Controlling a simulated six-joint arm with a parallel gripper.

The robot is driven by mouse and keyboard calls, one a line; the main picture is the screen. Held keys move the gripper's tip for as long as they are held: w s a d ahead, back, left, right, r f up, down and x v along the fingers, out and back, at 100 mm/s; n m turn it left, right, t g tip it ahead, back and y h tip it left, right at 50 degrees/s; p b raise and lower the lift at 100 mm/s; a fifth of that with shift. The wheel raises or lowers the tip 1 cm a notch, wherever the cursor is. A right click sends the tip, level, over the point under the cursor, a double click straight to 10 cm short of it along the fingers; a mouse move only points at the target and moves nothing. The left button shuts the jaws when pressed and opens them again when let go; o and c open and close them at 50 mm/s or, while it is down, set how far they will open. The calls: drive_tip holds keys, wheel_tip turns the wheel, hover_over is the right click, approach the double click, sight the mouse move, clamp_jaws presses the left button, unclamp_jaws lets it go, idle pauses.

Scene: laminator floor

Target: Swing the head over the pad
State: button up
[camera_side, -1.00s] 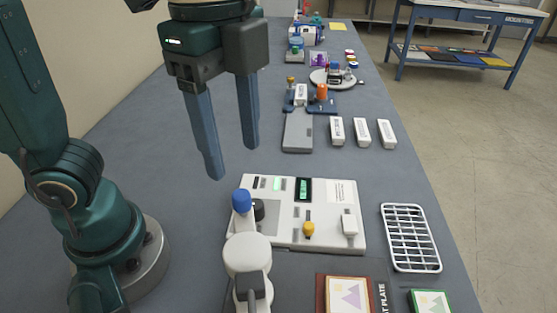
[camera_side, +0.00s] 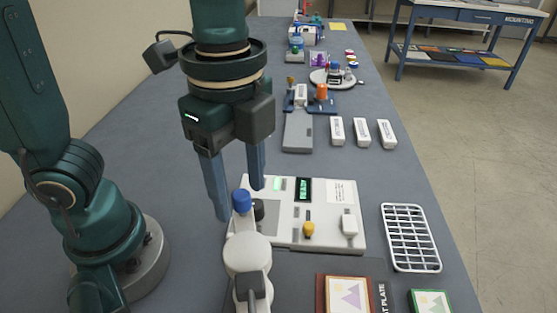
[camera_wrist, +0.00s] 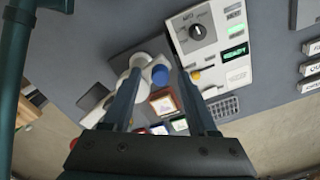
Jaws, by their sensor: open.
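The head is a white rounded swing arm (camera_side: 247,254) at the lower middle of the side view, with a blue knob (camera_side: 242,201) at its far end. The blue knob also shows in the wrist view (camera_wrist: 160,75), between my fingers. My gripper (camera_side: 239,197) is open, its fingertips pointing down around or just above the knob; I cannot tell whether they touch it. A dark pad (camera_side: 299,272) with the partly visible lettering "T PLATE" lies right of the head. A red-brown framed picture (camera_side: 343,292) lies on it.
A white control panel (camera_side: 325,235) with a dark dial, yellow knob and lit green display stands behind the pad. A white wire rack (camera_side: 410,238) lies to the right. A green framed picture (camera_side: 430,301) is near the front.

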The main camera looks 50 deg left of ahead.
clamp_jaws()
idle(1.3)
